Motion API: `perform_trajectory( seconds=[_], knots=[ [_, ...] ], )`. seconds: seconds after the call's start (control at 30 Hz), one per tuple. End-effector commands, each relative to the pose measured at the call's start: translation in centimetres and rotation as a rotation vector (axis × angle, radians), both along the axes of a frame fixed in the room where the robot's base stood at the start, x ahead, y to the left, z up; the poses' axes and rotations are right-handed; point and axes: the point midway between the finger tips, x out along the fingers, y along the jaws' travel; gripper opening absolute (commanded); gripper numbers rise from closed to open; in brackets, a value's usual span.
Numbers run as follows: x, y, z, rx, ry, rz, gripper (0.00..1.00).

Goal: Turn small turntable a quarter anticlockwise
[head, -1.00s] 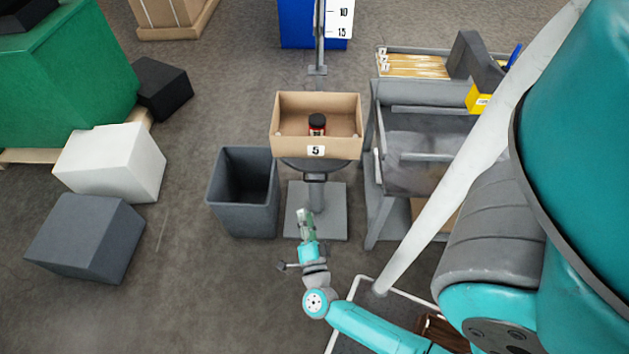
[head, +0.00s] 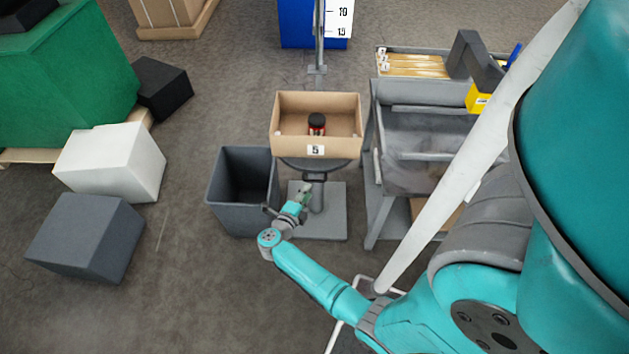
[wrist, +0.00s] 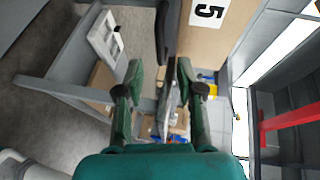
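The small turntable (head: 292,163) is a dark round plate on a grey post and square foot. An open cardboard box (head: 341,152) with a "5" label on its front sits on it, its front facing me. My gripper (head: 303,193) is below the plate's front edge, near the post. In the wrist view my gripper (wrist: 160,75) shows two green fingers apart, with nothing held. The turntable's dark rim (wrist: 162,35) and the box (wrist: 235,25) appear beyond the fingertips. I cannot tell whether the fingers touch anything.
A jar (head: 317,124) with a dark lid stands in the box. A grey bin (head: 222,195) stands close left of the post, beside my wrist. A grey cart (head: 375,215) stands close on the right.

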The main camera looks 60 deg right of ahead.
Motion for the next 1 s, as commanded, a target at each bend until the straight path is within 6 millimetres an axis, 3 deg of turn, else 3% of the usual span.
perform_trajectory(
  seconds=[0.2, 0.4, 0.87, 1.0],
  knots=[
    [-0.1, -3.8, -0.7, 0.0, 0.0, -0.003, 0.37],
    [-0.1, -6.2, -1.2, -0.001, 0.001, 0.0, 0.37],
    [-0.1, -7.2, -1.4, -0.001, 0.001, 0.002, 0.37],
    [-0.1, -7.2, -1.4, -0.001, 0.001, 0.002, 0.02]
  ],
)
